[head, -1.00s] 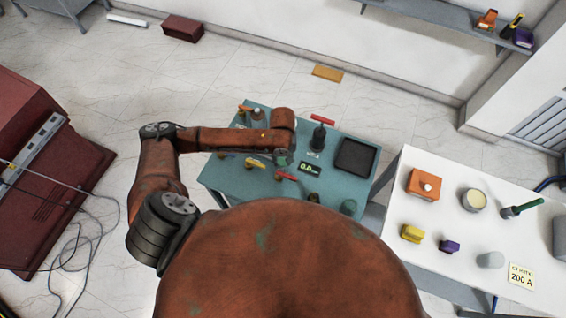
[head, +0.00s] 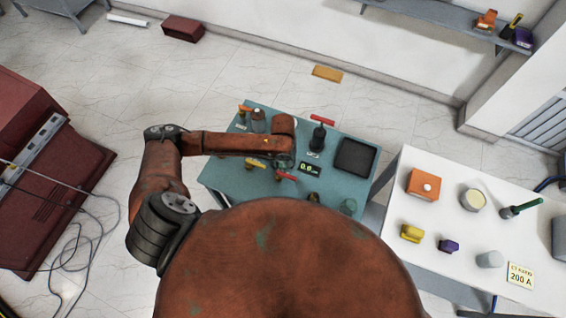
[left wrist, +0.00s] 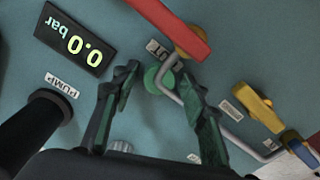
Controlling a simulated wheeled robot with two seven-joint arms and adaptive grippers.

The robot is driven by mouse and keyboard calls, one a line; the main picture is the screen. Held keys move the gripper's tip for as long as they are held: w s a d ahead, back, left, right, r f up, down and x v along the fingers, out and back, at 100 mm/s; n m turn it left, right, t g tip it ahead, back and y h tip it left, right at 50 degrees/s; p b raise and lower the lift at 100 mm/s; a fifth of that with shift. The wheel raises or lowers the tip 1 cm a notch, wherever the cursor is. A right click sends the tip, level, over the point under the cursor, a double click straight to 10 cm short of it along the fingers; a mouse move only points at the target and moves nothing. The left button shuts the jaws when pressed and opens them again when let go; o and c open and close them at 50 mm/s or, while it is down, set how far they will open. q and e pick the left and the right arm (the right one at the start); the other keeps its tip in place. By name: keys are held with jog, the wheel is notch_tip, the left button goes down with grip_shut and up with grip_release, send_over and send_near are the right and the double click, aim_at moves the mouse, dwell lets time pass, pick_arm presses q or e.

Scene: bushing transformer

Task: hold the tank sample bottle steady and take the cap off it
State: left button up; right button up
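I cannot tell for sure which vessel is the tank sample bottle. A grey, clear-looking bottle (head: 258,120) stands upright near the far left corner of the teal bench (head: 338,187); a dark brown one (head: 313,198) shows partly at the near edge. In the left wrist view my left gripper (left wrist: 165,95) is open over the bench, its two green-lined fingers apart. A small round green thing (left wrist: 157,78) lies beyond and between the fingertips, beside a bent pipe. In the head view my wrist hides the fingers. My right gripper is not in view.
Close by are a red valve handle (left wrist: 170,25), a yellow valve (left wrist: 258,107), a 0.0 bar display (left wrist: 75,40) and a black pump (left wrist: 35,130). A black tray (head: 355,157) lies on the bench's right. A white table (head: 450,205) with several items stands at right.

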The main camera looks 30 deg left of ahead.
aim_at(283, 165)
pick_arm(q)
jog(key=shift+r, duration=0.15)
notch_tip(283, 165, up, 12)
dwell(0.7)
